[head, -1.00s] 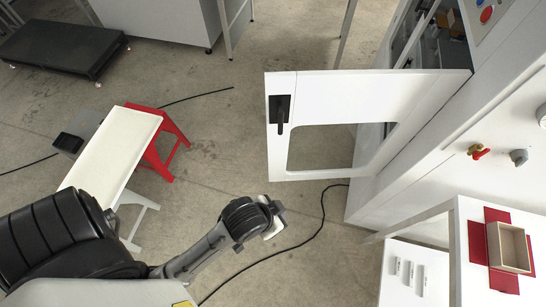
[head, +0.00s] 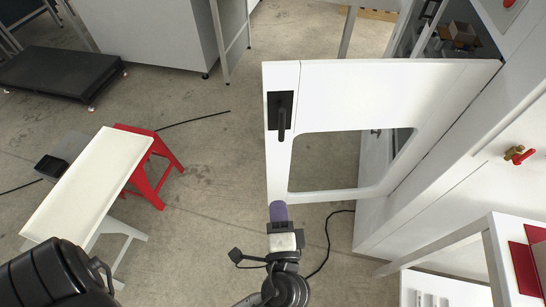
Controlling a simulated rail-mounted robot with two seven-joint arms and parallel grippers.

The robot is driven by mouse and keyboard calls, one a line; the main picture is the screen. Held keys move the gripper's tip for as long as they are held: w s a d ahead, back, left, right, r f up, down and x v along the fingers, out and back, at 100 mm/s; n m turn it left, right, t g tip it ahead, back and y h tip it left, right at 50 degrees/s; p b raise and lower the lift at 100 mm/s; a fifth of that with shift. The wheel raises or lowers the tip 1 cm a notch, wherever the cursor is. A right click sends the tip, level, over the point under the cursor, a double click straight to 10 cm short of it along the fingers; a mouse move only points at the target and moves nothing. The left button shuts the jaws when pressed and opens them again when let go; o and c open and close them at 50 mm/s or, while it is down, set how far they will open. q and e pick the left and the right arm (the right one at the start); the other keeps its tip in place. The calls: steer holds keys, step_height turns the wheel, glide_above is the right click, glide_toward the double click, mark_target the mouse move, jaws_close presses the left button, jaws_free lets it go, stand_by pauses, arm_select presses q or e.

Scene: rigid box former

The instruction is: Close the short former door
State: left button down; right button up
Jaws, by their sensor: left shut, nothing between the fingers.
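The short former door (head: 385,95) is a white framed panel with a large window opening. It stands open, reaching left from the white machine at the right. A black handle (head: 281,115) is on its free left end. My left gripper (head: 278,211) is shut and empty, its purple fingertips at the lower left corner of the door in the head view. I cannot tell whether they touch the door. My right gripper is not in view.
The white machine body (head: 440,185) stands at the right, with a red-handled valve (head: 519,154). A white bench (head: 85,190) and a red step stool (head: 155,170) stand at the left. A black cable (head: 328,240) lies on the floor.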

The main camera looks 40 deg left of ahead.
mark_target(273, 151)
arm_select(q)
steer(key=shift+m, duration=0.4)
steer(key=b+x, duration=0.1)
steer(key=x, duration=1.1)
steer(key=shift+w+a, duration=0.2)
steer(key=shift+w, duration=0.1)
steer(key=shift+w+a, duration=0.45)
steer(key=shift+a, duration=0.05)
